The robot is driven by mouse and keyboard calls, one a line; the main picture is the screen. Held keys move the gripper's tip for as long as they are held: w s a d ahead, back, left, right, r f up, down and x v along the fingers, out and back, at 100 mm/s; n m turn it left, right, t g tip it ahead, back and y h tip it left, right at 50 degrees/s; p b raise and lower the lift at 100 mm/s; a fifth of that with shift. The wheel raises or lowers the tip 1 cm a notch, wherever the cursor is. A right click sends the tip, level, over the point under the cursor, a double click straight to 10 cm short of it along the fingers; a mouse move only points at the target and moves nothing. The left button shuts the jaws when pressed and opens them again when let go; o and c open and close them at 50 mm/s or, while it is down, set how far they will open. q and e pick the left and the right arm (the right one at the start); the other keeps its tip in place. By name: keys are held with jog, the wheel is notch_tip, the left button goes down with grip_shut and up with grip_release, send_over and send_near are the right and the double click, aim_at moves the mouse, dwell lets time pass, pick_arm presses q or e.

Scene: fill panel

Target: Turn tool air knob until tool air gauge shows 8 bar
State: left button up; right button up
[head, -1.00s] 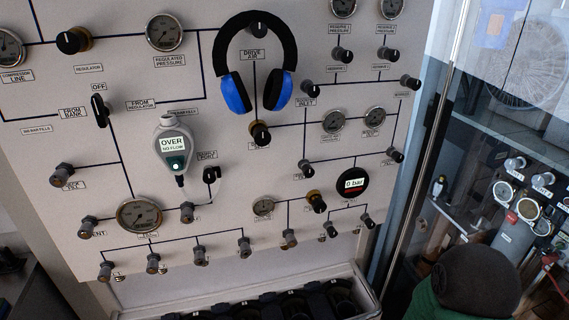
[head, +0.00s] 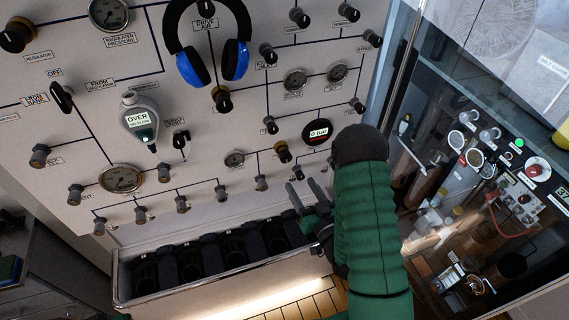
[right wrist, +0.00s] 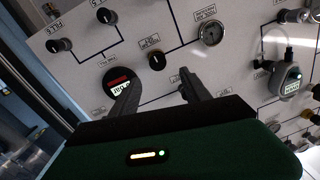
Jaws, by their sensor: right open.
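A black knob with a brass collar (head: 282,152) sits low on the panel, between a small dial gauge (head: 234,158) and a round black digital gauge (head: 317,131) reading 0 bar. In the right wrist view the knob (right wrist: 156,61), dial gauge (right wrist: 211,34) and digital gauge (right wrist: 118,80) show from close by. My right gripper (head: 305,188) is open and empty, below the knob and apart from it; its fingers (right wrist: 158,83) point towards the panel. My left gripper is out of view.
Several small valve knobs line the panel's (head: 60,130) lower part. A handheld meter (head: 140,122) and blue headphones (head: 205,55) hang on it. A dark rack with round slots (head: 120,285) stands below. A glass partition (head: 395,75) is at the right.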

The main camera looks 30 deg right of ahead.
aim_at(287, 159)
jog(key=w+b, duration=0.1)
jog(key=w, duration=0.1)
jog(key=w+d+b, duration=0.1)
jog(key=w, duration=0.1)
jog(key=w+d+b, duration=0.1)
jog(key=w, duration=0.1)
jog(key=shift+w+d+r, duration=0.1)
jog(key=shift+w+r, duration=0.15)
jog(key=shift+r, duration=0.1)
jog(key=w, duration=0.2)
jog(key=w+p, duration=0.1)
jog(key=w, duration=0.1)
jog(key=shift+w+d+f, duration=0.1)
jog(key=shift+w+f, duration=0.1)
jog(key=shift+w, duration=0.15)
jog(key=shift+w+f, duration=0.1)
jog(key=shift+w, duration=0.3)
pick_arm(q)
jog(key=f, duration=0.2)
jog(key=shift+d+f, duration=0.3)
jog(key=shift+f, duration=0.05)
pick_arm(e)
jog(key=shift+s+d, duration=0.1)
jog(key=shift+s, duration=0.05)
